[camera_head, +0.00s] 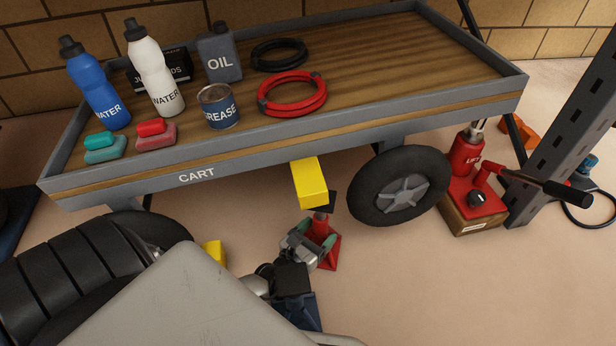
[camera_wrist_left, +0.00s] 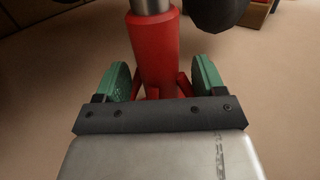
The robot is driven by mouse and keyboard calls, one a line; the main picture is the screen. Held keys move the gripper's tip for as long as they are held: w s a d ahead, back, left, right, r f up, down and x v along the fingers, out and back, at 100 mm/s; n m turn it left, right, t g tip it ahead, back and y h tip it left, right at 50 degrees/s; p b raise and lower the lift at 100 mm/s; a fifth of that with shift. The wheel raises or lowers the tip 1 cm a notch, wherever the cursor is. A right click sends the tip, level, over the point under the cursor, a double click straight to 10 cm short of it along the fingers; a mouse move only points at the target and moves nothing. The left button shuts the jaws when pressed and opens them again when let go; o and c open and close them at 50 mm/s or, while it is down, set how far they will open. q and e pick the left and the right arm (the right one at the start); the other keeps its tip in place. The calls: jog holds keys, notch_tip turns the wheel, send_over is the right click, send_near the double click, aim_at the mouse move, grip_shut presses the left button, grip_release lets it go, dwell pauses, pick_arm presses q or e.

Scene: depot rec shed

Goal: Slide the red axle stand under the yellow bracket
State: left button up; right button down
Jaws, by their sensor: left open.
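The red axle stand (camera_head: 320,227) stands upright on the floor by the cart, its red base (camera_head: 331,260) partly hidden by my gripper. The yellow bracket (camera_head: 309,184) hangs from the cart's near edge. The stand's dark top shows just below and right of the bracket; I cannot tell whether it is directly under it. My left gripper (camera_head: 308,241) is open, low at the stand. In the left wrist view its green fingertips (camera_wrist_left: 163,82) are on either side of the red post (camera_wrist_left: 155,50), with gaps on both sides. My right gripper is not in view.
The cart (camera_head: 300,148) carries bottles, cans and hose coils. Its black wheel (camera_head: 399,187) is close to the right of the stand. A red jack (camera_head: 467,155) on a box stands farther right. Another yellow piece (camera_head: 214,253) is left of my gripper. Floor at front right is clear.

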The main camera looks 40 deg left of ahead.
pick_arm(q)
jog(key=shift+w, duration=0.65)
grip_shut()
